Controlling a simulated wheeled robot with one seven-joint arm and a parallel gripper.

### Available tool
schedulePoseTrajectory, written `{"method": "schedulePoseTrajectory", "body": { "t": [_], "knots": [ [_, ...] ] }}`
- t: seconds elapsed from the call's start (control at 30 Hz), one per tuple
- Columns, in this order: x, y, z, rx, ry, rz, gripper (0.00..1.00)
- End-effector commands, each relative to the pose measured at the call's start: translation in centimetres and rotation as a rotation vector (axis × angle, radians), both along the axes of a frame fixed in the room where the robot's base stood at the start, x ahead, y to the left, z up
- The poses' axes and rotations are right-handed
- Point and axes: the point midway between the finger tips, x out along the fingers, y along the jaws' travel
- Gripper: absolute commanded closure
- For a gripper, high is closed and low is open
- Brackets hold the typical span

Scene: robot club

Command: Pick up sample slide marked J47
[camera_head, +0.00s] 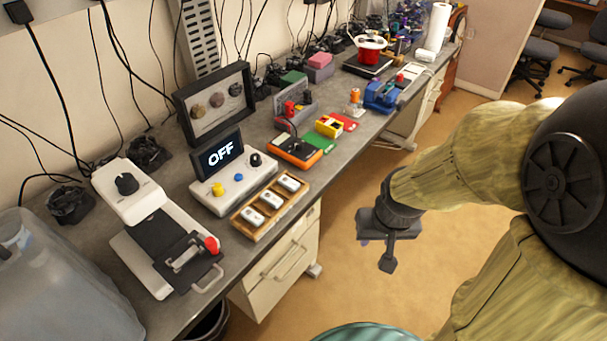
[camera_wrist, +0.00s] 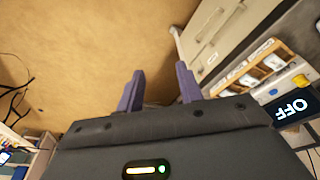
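Three white sample slides stand in a row in a wooden tray (camera_head: 266,222) on the bench: a near one (camera_head: 252,216), a middle one (camera_head: 271,199) and a far one (camera_head: 289,183). Their markings are too small to read, so I cannot tell which is J47. The tray also shows at the right of the wrist view (camera_wrist: 240,72). My gripper (camera_head: 376,254) hangs over the floor, to the right of the bench and apart from the tray. In the wrist view its two purple fingers (camera_wrist: 158,80) are spread with nothing between them.
Behind the tray is a control box (camera_head: 233,185) with a screen reading OFF. A press-like device (camera_head: 165,245) with a red knob stands left of it.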

Motion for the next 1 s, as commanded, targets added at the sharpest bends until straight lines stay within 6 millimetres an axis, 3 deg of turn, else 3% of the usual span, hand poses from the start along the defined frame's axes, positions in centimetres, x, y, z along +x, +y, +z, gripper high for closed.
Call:
{"method": "schedulePoseTrajectory", "body": {
  "t": [0.27,0.37,0.47,0.57,0.77,0.9,1.0],
  "knots": [
    [0.0,0.0,0.0,0.000,0.000,0.000,0.64],
    [0.1,0.0,0.0,-0.001,-0.002,0.002,0.50],
    [0.8,-0.4,-0.2,-0.013,-0.021,0.013,0.47],
    [2.7,-1.3,-0.8,-0.044,-0.073,0.046,0.47],
    [9.7,-2.3,-2.6,-0.099,-0.276,0.229,0.47],
    [14.2,-1.5,-3.9,-0.069,-0.438,0.395,0.47],
    [16.5,-0.1,-4.9,-0.004,-0.549,0.513,0.47]
  ]
}}
